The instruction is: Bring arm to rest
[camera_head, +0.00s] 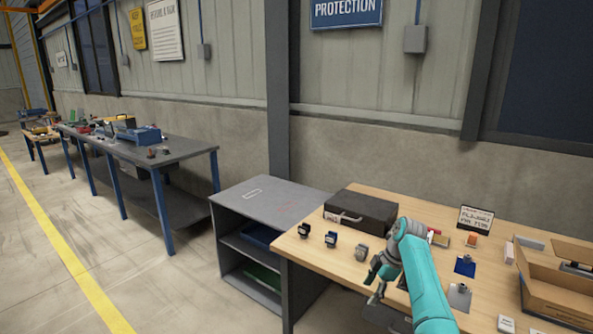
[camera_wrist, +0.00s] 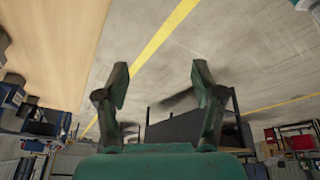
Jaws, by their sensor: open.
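My arm is teal and reaches in from the lower right of the head view, over the wooden table. My gripper (camera_head: 371,288) is at its end, near the table's front left edge, and looks empty. In the wrist view my gripper (camera_wrist: 160,85) shows two dark green fingers spread wide apart with nothing between them. Beyond the fingers the wrist view shows the floor with a yellow line and shelving. The wrist view looks tilted or upside down. Part of the table is hidden behind my arm.
The wooden table (camera_head: 310,250) holds a dark case (camera_head: 360,214), several small dark items, blue and grey plates, and an open cardboard box (camera_head: 555,290) at right. A grey shelf unit (camera_head: 262,203) stands left of it. A long workbench (camera_head: 185,149) is farther left. The floor between is clear.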

